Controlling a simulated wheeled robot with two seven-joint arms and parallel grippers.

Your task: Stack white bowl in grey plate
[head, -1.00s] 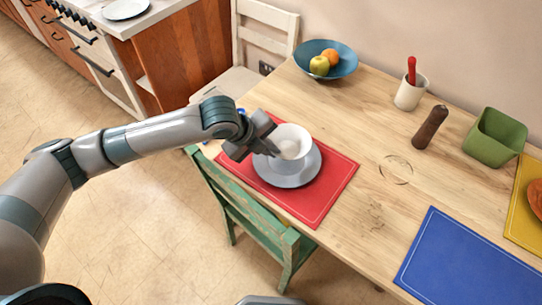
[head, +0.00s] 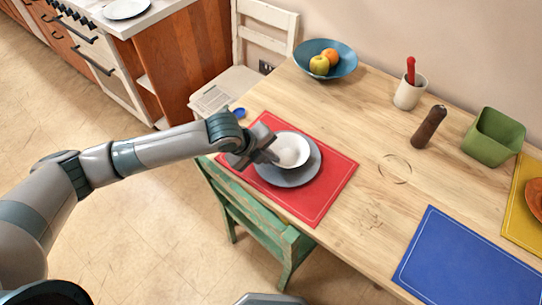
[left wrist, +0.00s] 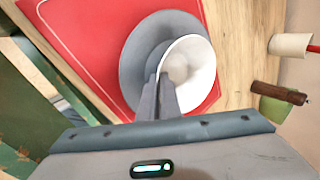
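The white bowl (head: 291,150) is upright over the grey plate (head: 290,176), a little toward its far side. It looks seated in the plate or just above it; I cannot tell which. The plate lies on the red placemat (head: 325,190). My left gripper (head: 270,155) reaches in from the left and is shut on the bowl's near-left rim. In the left wrist view the fingers (left wrist: 160,88) pinch the rim of the bowl (left wrist: 190,65), with the plate (left wrist: 140,50) showing beneath it. My right gripper is not in view.
A blue fruit bowl (head: 345,63), a white cup (head: 408,97) with a red-handled utensil, a brown mill (head: 429,128) and a green container (head: 493,138) stand farther back. A blue placemat (head: 465,262) lies at right. A green chair (head: 260,232) stands at the near edge.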

